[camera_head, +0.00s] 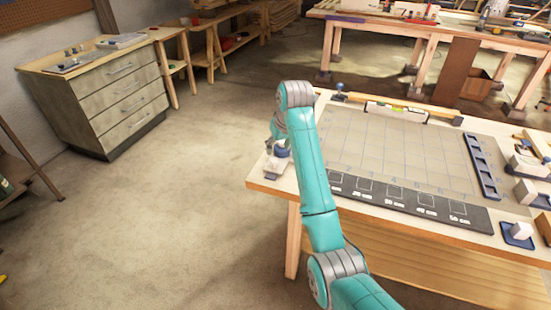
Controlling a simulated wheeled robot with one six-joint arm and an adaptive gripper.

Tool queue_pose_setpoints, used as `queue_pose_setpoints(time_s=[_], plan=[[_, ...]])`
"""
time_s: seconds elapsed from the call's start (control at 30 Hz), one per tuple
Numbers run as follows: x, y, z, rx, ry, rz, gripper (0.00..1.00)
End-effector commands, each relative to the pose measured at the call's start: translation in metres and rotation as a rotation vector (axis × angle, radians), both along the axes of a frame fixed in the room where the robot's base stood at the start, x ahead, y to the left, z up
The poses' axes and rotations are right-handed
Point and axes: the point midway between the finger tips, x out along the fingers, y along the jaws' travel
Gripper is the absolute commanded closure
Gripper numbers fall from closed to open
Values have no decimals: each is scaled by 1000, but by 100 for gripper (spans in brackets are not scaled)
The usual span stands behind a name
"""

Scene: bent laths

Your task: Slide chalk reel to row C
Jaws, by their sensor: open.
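My teal arm rises in front of the workbench and bends down at its left corner. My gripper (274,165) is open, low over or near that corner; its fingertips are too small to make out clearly. A small blue and pale piece (281,150) shows right by the gripper; I cannot tell whether it is the chalk reel or part of my wrist. A grey mat with a grid of squares (400,150) lies on the bench, with numbers along its front edge. Row letters are not readable. My arm hides part of the mat's left side.
A dark strip with marked squares (410,201) lies along the bench front. A blue slotted rail (482,166) bounds the grid's right side. A white block (520,231) sits on a blue pad at front right. A level (397,112) lies at the back. The grid looks clear.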

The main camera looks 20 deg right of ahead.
Motion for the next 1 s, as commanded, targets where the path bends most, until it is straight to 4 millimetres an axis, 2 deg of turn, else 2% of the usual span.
queue_pose_setpoints(time_s=[0.2, 0.43, 0.6, 0.9, 0.93, 1.0], plan=[[14, 3, -38, 0, 3, 0, 47], [27, 5, -68, -1, 2, 1, 47], [31, 5, -79, -1, 1, 1, 47], [32, 5, -80, 0, -1, 0, 47], [32, 5, -80, 0, -1, 0, 50], [32, 5, -80, 0, -1, 0, 67]])
